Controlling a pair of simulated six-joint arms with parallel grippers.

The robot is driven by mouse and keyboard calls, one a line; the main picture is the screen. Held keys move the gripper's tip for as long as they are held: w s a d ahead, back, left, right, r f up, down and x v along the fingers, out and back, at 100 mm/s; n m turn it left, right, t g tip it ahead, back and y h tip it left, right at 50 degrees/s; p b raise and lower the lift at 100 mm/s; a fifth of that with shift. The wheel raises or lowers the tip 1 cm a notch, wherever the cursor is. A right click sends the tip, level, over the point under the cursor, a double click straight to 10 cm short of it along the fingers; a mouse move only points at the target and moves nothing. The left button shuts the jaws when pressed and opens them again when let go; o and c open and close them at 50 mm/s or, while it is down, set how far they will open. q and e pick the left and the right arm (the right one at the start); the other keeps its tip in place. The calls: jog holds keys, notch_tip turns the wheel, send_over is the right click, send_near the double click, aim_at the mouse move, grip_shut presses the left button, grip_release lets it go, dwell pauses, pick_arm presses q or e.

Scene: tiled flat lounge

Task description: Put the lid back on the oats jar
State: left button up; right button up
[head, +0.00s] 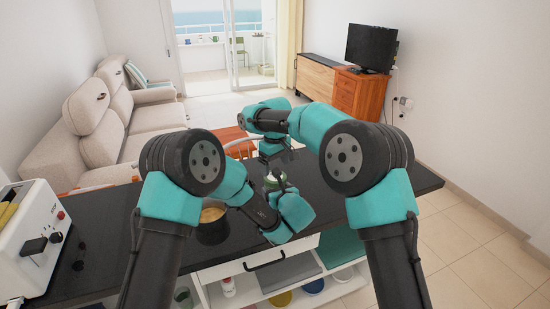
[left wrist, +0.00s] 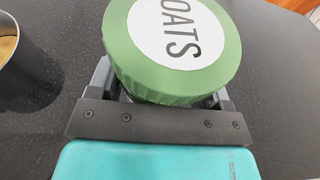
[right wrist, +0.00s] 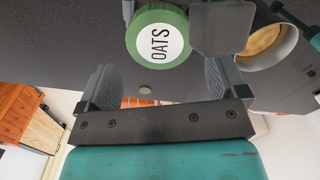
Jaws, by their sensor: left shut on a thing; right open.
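The oats jar's green lid with a white OATS label (left wrist: 175,45) fills the top of the left wrist view. The lid (right wrist: 160,40) also shows at the top of the right wrist view, beside my left gripper (right wrist: 222,27). My right gripper (right wrist: 158,88) is open and empty, apart from the lid; its arm reaches in over the far side of the counter in the head view.
A dark pot with tan contents (head: 213,230) stands left of my left gripper on the dark counter (head: 335,195). A white toaster (head: 28,240) is at the counter's left end. Open shelves lie below the front edge. The counter's right end is clear.

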jog(key=shift+f, duration=2.45)
jog(key=shift+c, duration=0.2)
jog(key=c, duration=0.7)
jog(key=shift+m, duration=0.3)
jog(key=m, duration=0.6)
jog(key=o, duration=0.9)
